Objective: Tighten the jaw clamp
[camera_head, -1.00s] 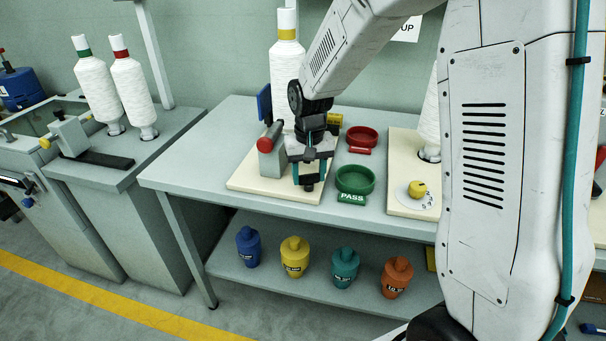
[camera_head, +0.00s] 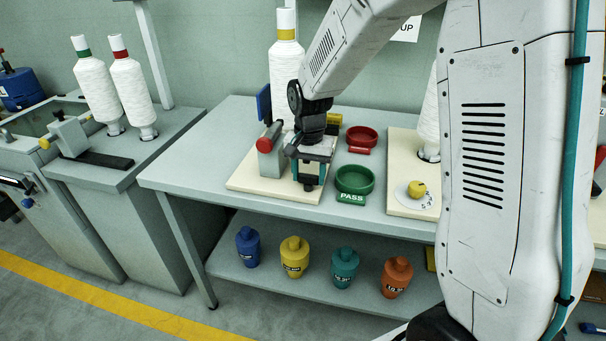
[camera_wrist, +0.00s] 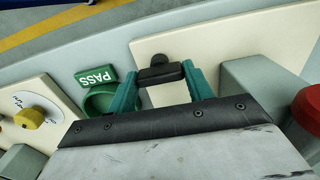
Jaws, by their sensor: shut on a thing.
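On a cream board (camera_head: 240,182) on the bench stands a grey block (camera_head: 268,163) with a red cylinder (camera_head: 270,136) at its top. The grey block (camera_wrist: 262,88) and red part (camera_wrist: 309,109) also show at the right of the wrist view. My gripper (camera_head: 308,182) points down just right of the block. In the wrist view its teal fingers (camera_wrist: 161,78) are closed on the two ends of a short black bar handle (camera_wrist: 160,74) above the board. My wrist hides most of what is under it, so I cannot tell how the bar joins the clamp.
A green dish (camera_head: 355,180) marked PASS stands close to the right of my gripper, with a red dish (camera_head: 361,138) behind it. A tall white yarn cone (camera_head: 286,75) rises behind. A yellow knob on a dial (camera_head: 417,189) is on another board at right.

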